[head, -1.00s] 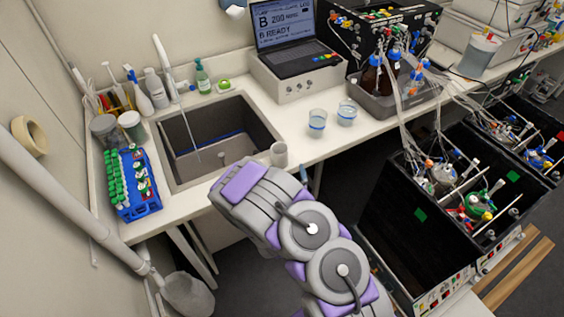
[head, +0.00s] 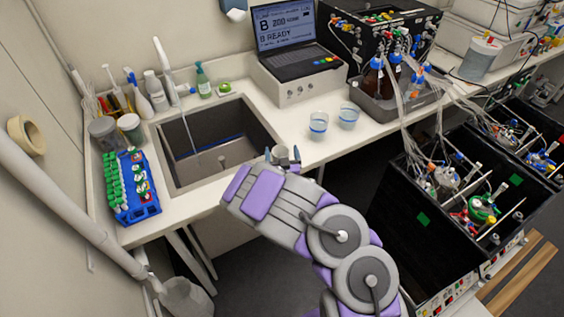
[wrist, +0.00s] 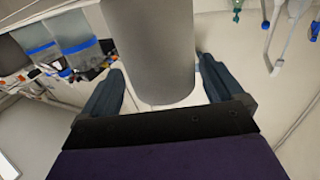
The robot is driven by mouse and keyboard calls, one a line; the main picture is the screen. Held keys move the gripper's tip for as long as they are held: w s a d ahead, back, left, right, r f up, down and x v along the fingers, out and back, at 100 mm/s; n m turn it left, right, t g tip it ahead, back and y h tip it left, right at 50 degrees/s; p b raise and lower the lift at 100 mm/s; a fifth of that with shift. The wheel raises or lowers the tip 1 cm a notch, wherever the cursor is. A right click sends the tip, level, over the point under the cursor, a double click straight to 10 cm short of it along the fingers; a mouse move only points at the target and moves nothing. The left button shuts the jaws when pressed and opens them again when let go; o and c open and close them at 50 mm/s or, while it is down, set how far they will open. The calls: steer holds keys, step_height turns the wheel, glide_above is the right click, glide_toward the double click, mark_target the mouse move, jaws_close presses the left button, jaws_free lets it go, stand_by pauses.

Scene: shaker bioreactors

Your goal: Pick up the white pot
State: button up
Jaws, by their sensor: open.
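The white pot (head: 280,155) is a small, pale grey-white cylinder at the front edge of the counter, just right of the sink. In the wrist view the pot (wrist: 152,45) is large and sits between my two dark fingers. My gripper (wrist: 162,68) is open, with one finger on each side of the pot and gaps still showing beside it. In the head view my gripper (head: 282,160) is at the pot, and my arm hides the pot's lower part.
The sink (head: 215,140) lies left of the pot. Two clear cups with blue bands (head: 318,125) (head: 348,115) stand to its right. A blue rack of green-capped tubes (head: 132,187) is far left. Black boxes with tubing (head: 440,215) stand at right.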

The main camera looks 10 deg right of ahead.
steer(key=shift+w+a, duration=0.25)
steer(key=shift+w, duration=0.35)
steer(key=shift+w+a, duration=0.25)
steer(key=shift+w, duration=0.3)
steer(key=shift+w+d, duration=0.1)
steer(key=shift+d, duration=0.55)
steer(key=shift+c, duration=0.2)
steer(key=c, duration=0.3)
steer(key=shift+a, duration=0.45)
steer(key=c, duration=0.4)
steer(key=shift+d, duration=0.1)
steer(key=shift+c, duration=1.2)
steer(key=shift+d, duration=0.1)
steer(key=shift+d+r, duration=0.1)
steer(key=shift+d, duration=0.05)
